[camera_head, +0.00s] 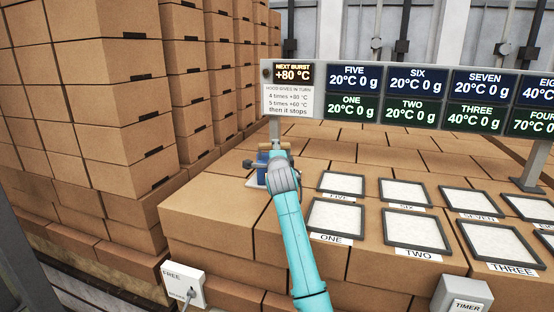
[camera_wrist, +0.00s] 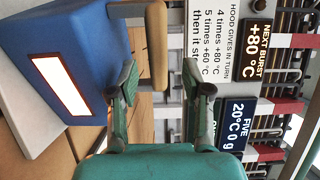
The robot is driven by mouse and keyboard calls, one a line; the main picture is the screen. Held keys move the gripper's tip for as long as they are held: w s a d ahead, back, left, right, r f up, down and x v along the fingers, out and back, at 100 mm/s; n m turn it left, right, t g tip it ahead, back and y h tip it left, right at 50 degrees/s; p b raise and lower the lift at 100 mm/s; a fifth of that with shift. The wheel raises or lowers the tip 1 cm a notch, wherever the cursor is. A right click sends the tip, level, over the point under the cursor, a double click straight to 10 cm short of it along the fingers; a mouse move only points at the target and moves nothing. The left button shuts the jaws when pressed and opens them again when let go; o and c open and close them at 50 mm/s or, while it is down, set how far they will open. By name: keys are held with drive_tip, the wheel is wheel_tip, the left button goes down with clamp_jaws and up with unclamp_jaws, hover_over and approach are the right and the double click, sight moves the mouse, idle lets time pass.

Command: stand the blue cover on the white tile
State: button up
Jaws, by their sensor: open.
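The blue cover (camera_wrist: 68,62) has a pale window framed in brown and a wooden handle (camera_wrist: 157,45) on a grey post. In the head view the cover (camera_head: 262,170) is partly hidden behind my gripper (camera_head: 279,160). It stands on the white tile (camera_wrist: 22,122), whose edge also shows in the head view (camera_head: 251,183). In the wrist view my gripper (camera_wrist: 168,82) is open, with its fingers spread. The handle appears between them, closer to the left finger; I cannot see either finger touching it.
Framed white pads marked ONE (camera_head: 335,218) and TWO (camera_head: 411,229), and several others, lie to the right on the boxes. A sign panel (camera_head: 357,92) stands behind. Tall box stacks (camera_head: 110,110) rise at the left. A TIMER box (camera_head: 461,294) sits front right.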

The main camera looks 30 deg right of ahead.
drive_tip(key=v, duration=0.6)
drive_tip(key=shift+s, duration=0.3)
drive_tip(key=shift+a, duration=0.15)
